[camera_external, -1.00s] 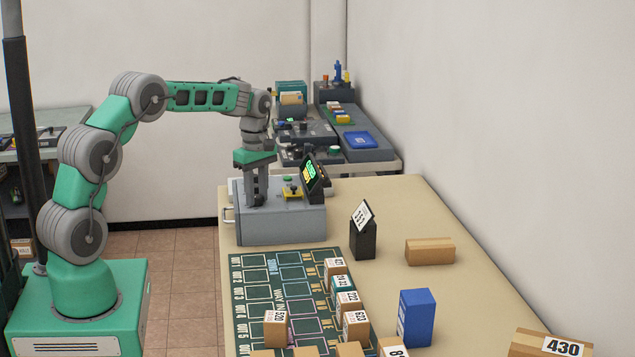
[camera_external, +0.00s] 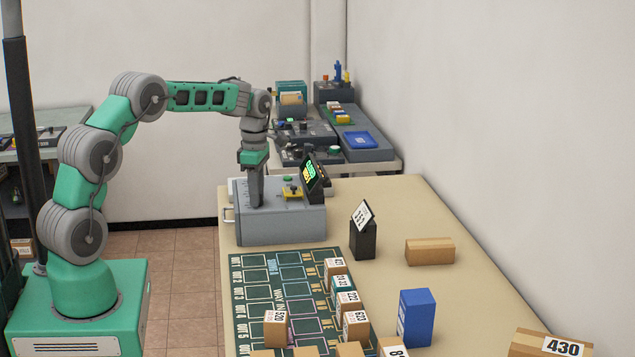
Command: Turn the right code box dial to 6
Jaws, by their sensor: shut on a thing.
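The grey code box (camera_external: 283,224) stands at the far left end of the tan table. It has a tilted dark screen (camera_external: 316,177) with green and orange characters, too small to read. A green button (camera_external: 288,180) and a yellow part (camera_external: 292,193) sit on its top. My gripper (camera_external: 256,203) points straight down onto the left part of the box top and is shut on a dial. The fingers hide the dial, so I cannot tell its number or whether it is the right one.
A dark green mat (camera_external: 262,310) with several labelled cartons lies in front of the box. A black sign holder (camera_external: 363,238), a brown carton (camera_external: 430,251) and a blue box (camera_external: 416,316) stand to the right. Another bench with grey devices (camera_external: 362,145) is behind.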

